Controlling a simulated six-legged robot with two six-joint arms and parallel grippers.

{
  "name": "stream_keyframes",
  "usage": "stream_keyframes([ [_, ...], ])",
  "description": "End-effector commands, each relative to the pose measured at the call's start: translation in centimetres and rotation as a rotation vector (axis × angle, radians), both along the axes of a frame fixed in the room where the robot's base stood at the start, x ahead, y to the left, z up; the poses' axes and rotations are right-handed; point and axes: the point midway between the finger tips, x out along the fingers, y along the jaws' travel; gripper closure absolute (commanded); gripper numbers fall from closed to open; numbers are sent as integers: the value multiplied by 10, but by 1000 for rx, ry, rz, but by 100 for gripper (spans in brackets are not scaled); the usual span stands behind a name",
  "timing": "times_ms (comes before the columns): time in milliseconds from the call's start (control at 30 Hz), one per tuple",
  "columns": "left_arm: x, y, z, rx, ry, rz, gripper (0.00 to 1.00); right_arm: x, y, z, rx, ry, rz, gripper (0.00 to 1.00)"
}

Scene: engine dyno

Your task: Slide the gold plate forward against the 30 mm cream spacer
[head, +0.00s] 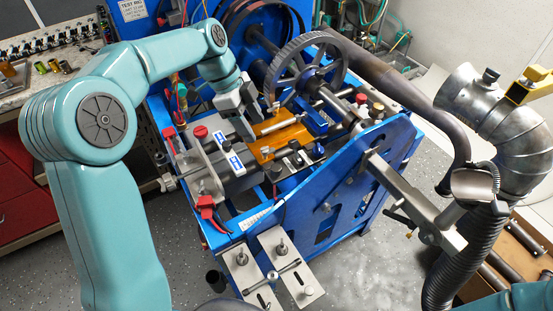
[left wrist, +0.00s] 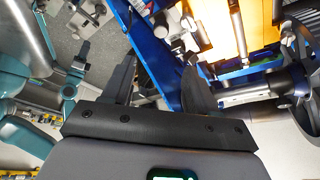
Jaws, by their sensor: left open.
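The gold plate (head: 285,140) lies flat on the blue test stand, in front of the large dark gear wheel. It also shows at the top of the left wrist view (left wrist: 222,28), with a silver rod across it. My left gripper (head: 250,130) is just beside the plate's left end, pointing down. In the left wrist view my left gripper (left wrist: 158,70) has its two dark fingers apart with nothing between them; the plate is beyond the right finger. I cannot make out the cream spacer for sure. My right gripper is out of view.
The large gear wheel (head: 307,68) stands behind the plate. Blue-labelled grey blocks (head: 218,158) stand to its left, with red knobs near. A red clamp (head: 207,207) is at the stand's front left. A silver exhaust pipe (head: 508,135) stands at the right.

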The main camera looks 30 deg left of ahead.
Motion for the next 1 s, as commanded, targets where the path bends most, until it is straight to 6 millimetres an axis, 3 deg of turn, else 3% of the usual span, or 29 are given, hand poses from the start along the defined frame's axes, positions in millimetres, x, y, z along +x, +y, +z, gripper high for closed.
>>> stream_keyframes([
  [400, 6, -36, -90, -2, 8, -2, 42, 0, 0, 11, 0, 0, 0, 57],
  [600, 12, -48, -122, -1, 6, -1, 42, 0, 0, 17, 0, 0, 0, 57],
  [800, 16, -53, -136, 0, 2, -1, 42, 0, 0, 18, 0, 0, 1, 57],
  [1000, 17, -53, -137, 0, 1, 1, 42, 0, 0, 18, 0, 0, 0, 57],
])
